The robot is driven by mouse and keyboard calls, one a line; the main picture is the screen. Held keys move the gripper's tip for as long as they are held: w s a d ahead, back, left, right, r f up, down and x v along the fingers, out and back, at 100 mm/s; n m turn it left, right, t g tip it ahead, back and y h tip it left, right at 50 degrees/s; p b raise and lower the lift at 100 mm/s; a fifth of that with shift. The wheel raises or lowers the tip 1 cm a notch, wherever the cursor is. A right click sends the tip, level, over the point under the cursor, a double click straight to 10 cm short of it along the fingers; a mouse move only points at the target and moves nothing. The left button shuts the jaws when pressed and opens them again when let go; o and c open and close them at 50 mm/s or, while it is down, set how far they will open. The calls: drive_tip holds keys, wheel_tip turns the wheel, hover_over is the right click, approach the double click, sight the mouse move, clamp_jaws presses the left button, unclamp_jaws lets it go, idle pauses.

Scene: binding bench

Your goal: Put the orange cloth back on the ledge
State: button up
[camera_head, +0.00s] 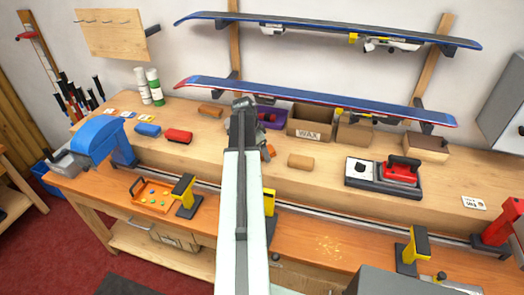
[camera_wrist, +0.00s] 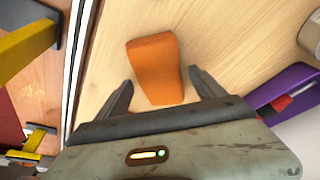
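The orange cloth (camera_wrist: 155,65) lies on light wood in the wrist view, a compact folded-looking piece. In the head view only a small orange part (camera_head: 270,150) shows beside my arm; the rest is hidden behind it. My gripper (camera_wrist: 161,78) is open, with one finger on each side of the cloth's near end. I see gaps between the fingers and the cloth. The raised wooden ledge (camera_head: 330,180) runs along the back of the bench, and the cloth appears to lie on it.
A purple bin (camera_wrist: 285,90) is close to the right finger. A metal rail (camera_wrist: 75,60) with yellow clamps runs at left. A brown block (camera_head: 300,161) lies right of my arm. A red tool on a dark base (camera_head: 402,172) stands farther right. Ski racks hang above.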

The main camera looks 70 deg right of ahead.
drive_tip(key=shift+r, duration=0.1)
drive_tip(key=shift+r+p, duration=0.25)
drive_tip(key=shift+p, duration=0.05)
drive_tip(key=p+v, duration=1.1)
drive_tip(key=shift+r, duration=0.35)
drive_tip(key=shift+w+a, duration=0.1)
